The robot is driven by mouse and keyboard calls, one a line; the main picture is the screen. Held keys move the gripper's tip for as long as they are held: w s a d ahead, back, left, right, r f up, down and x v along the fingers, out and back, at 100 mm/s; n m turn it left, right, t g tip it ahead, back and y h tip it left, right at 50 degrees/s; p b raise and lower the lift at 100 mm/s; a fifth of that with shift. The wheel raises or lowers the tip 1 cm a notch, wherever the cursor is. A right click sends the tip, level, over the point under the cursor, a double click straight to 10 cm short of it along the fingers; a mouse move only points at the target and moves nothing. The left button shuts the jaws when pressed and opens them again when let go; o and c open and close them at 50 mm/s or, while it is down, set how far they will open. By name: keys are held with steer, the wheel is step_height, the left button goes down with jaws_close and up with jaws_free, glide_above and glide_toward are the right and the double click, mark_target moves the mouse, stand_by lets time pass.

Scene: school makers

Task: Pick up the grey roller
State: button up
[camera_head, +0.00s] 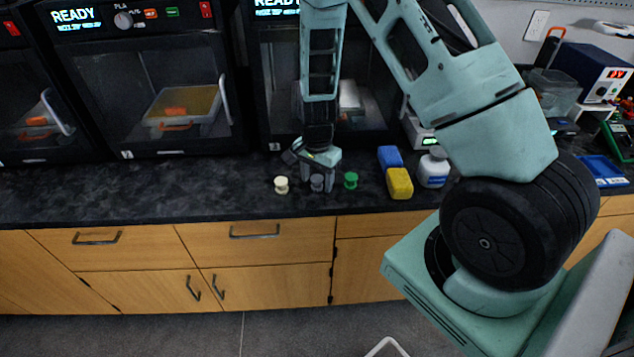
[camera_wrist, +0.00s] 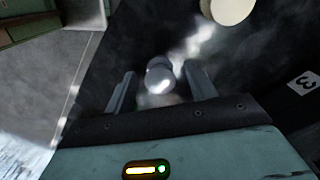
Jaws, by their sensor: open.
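The grey roller (camera_head: 317,182) stands on the dark countertop, partly hidden by my gripper (camera_head: 318,184) in the head view. In the wrist view the grey roller (camera_wrist: 160,77) is between the two fingers of my gripper (camera_wrist: 160,90), with a visible gap to the finger on each side. My gripper is open and points down over the roller. The roller's lower part is hard to make out in the wrist view.
A cream roller (camera_head: 281,185) stands just left and a green roller (camera_head: 351,180) just right. Blue (camera_head: 390,157) and yellow (camera_head: 399,184) blocks and a white bottle (camera_head: 433,169) stand farther right. 3D printers (camera_head: 150,100) line the back. The counter (camera_head: 130,190) is clear at left.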

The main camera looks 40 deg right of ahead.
steer(key=c, duration=1.1)
steer(key=shift+o, duration=0.2)
